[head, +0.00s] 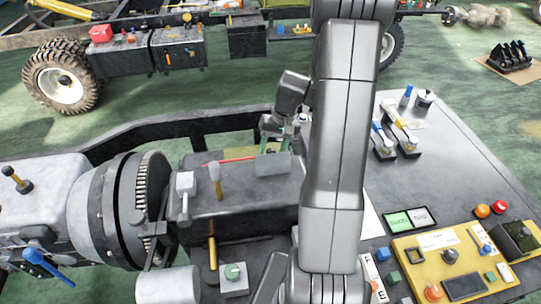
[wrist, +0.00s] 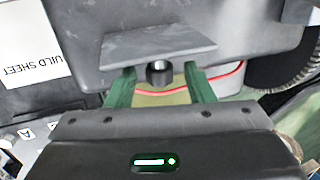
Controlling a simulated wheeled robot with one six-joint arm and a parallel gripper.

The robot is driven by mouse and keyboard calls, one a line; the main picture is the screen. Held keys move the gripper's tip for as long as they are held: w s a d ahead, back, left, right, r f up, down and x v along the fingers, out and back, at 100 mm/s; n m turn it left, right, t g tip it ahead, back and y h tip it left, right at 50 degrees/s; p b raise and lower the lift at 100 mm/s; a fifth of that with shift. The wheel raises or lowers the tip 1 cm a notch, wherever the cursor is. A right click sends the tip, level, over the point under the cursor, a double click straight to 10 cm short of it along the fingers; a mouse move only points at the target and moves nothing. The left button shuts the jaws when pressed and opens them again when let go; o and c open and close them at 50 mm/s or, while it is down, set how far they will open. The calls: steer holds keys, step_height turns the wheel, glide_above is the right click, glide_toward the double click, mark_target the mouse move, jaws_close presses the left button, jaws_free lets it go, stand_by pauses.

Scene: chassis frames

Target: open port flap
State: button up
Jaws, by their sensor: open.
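A flat grey plate (wrist: 158,45), which looks like the port flap, lies just beyond my fingertips in the wrist view. A short dark round stub (wrist: 160,73) sits at its near edge, between my fingers and apart from both. The head view shows what seems to be the same plate (head: 272,164) on the dark grey block. My gripper (wrist: 161,80) has green fingers spread apart, with nothing held. In the head view my gripper (head: 277,143) is at the far side of the plate, partly hidden by my arm.
A red cable (head: 238,158) runs beside the plate. Levers (head: 215,178) and a toothed ring (head: 153,195) stand to the left. A yellow control panel (head: 455,262) and blue-handled parts (head: 382,140) are on the bench at right. A sheet (wrist: 35,65) shows at the wrist view's left.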

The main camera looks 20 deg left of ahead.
mark_target(272, 151)
steer(key=shift+v, duration=1.95)
steer(key=shift+f, duration=0.1)
steer(key=x, duration=0.7)
steer(key=shift+a, duration=0.1)
steer(key=shift+s+d+t+y, duration=0.2)
steer(key=shift+s+t+y, duration=0.1)
steer(key=shift+t, duration=0.1)
steer(key=shift+w+a, duration=0.1)
